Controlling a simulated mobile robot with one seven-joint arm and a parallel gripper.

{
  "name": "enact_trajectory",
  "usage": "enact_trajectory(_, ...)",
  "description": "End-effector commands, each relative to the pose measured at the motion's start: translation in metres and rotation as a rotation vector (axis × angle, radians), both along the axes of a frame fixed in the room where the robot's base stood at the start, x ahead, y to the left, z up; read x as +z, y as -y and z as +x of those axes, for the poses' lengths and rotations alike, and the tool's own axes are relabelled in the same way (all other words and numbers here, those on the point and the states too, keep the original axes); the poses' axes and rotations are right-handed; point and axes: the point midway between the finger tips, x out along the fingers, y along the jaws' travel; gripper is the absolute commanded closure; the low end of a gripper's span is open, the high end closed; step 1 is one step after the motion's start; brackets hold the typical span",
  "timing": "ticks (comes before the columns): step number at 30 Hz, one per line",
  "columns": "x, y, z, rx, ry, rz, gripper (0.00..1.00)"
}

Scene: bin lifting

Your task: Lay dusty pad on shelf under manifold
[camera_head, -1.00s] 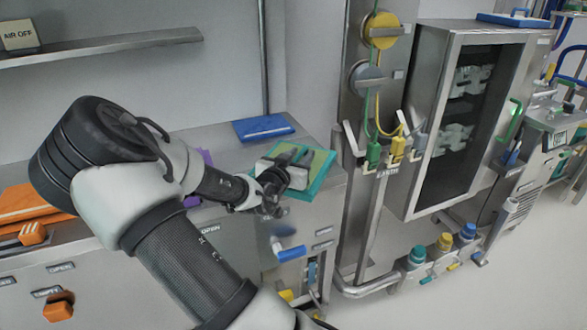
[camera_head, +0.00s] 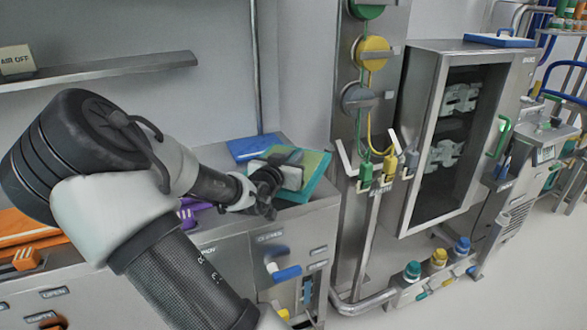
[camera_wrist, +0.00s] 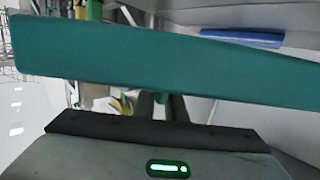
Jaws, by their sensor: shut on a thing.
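The pad (camera_head: 318,172) is a flat teal slab with a yellow-green dusty-looking top face. My gripper (camera_head: 282,175) is shut on its near left part, and the pad is tilted over the right end of the metal counter. In the wrist view the pad (camera_wrist: 160,62) shows as a wide teal band across the picture, in front of the gripper body. The fingertips are mostly hidden there. A metal wall shelf (camera_head: 110,70) runs along the upper left, with an "AIR OFF" sign (camera_head: 16,61) on it. I cannot tell which part is the manifold.
A blue pad (camera_head: 250,147) lies on the counter behind the teal pad. Purple (camera_head: 190,212) and orange (camera_head: 25,228) items lie further left. A post with green and yellow hoses (camera_head: 368,130) and an open cabinet (camera_head: 425,140) stand to the right. The floor at far right is clear.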

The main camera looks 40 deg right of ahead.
Motion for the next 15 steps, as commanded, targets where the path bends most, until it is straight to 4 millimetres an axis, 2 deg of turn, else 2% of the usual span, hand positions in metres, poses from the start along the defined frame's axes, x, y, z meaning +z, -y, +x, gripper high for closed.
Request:
enact_trajectory(1,0.014,-0.001,0.001,0.001,0.006,0.000,1.00)
enact_trajectory(6,0.032,0.000,0.000,0.001,0.003,-0.001,1.00)
enact_trajectory(12,0.034,-0.003,0.002,0.010,0.000,0.000,1.00)
enact_trajectory(15,0.028,-0.016,0.009,0.060,0.001,0.002,1.00)
